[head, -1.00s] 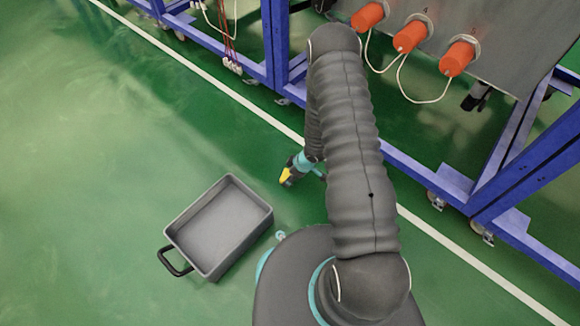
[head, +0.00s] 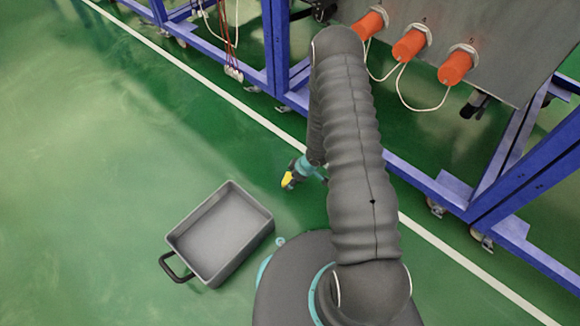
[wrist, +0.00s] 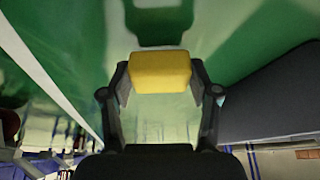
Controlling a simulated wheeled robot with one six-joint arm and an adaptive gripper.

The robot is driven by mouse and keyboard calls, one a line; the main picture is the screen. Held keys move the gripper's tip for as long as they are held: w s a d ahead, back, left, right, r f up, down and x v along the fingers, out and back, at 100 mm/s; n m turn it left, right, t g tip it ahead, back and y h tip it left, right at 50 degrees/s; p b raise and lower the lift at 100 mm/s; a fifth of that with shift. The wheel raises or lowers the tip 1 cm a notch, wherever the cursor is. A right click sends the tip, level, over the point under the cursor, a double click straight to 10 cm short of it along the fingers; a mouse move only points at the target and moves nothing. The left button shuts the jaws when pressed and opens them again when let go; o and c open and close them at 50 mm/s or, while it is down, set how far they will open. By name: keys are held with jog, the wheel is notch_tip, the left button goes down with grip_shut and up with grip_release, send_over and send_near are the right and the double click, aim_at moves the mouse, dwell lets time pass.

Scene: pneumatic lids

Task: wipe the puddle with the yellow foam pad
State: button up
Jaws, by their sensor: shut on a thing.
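The yellow foam pad (wrist: 160,72) is held between the two fingers of my gripper (wrist: 161,84) in the wrist view. It also shows as a small yellow patch in the head view (head: 288,180), at the end of my arm, to the right of the grey tray. The pad seems to be above the green floor, with a dark shadow beyond it in the wrist view; I cannot tell whether it touches the floor. I cannot make out a clear puddle edge; the floor has pale glossy patches. My arm hides part of the floor.
A grey tray (head: 264,217) with a black handle (head: 176,268) stands on the floor, left of my arm. A blue frame (head: 440,181) carries a grey panel with orange caps (head: 409,44) and white cords. A white line crosses the floor. The floor at left is clear.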

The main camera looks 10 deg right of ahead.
jog(key=r+p, duration=0.1)
jog(key=a+r+p, duration=0.1)
jog(key=r, duration=0.1)
jog(key=shift+r+p, duration=1.45)
jog(key=shift+r, duration=0.25)
jog(key=shift+d, duration=0.1)
